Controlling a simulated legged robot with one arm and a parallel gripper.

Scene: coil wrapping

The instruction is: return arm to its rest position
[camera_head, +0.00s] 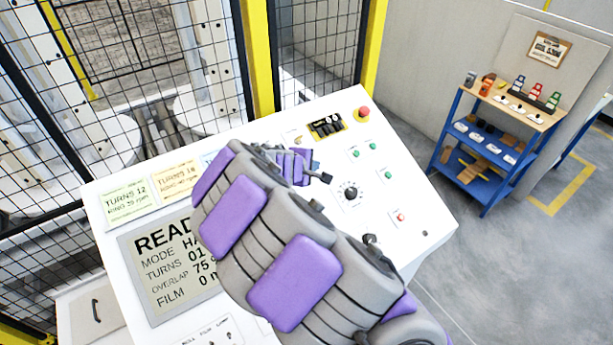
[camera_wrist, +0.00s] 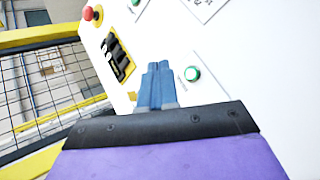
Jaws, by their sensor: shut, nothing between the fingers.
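My arm, grey with purple pads, reaches across the white control panel (camera_head: 412,184) in the head view. My gripper (camera_head: 326,177) is at the arm's far end, above the panel to the left of the black rotary knob (camera_head: 350,193). In the wrist view my gripper (camera_wrist: 158,68) shows as two blue fingers side by side, shut with nothing between them. I cannot tell whether the fingers touch the panel. The arm hides part of the screen (camera_head: 150,265), which reads "READ..." with mode, turns, overlap and film lines.
A red emergency button (camera_head: 363,114) and a yellow-framed black switch block (camera_head: 327,125) are at the panel's top right. A black mesh fence with yellow posts (camera_head: 258,55) stands behind. A blue shelf cart (camera_head: 483,175) stands at right. Grey floor between panel and cart is clear.

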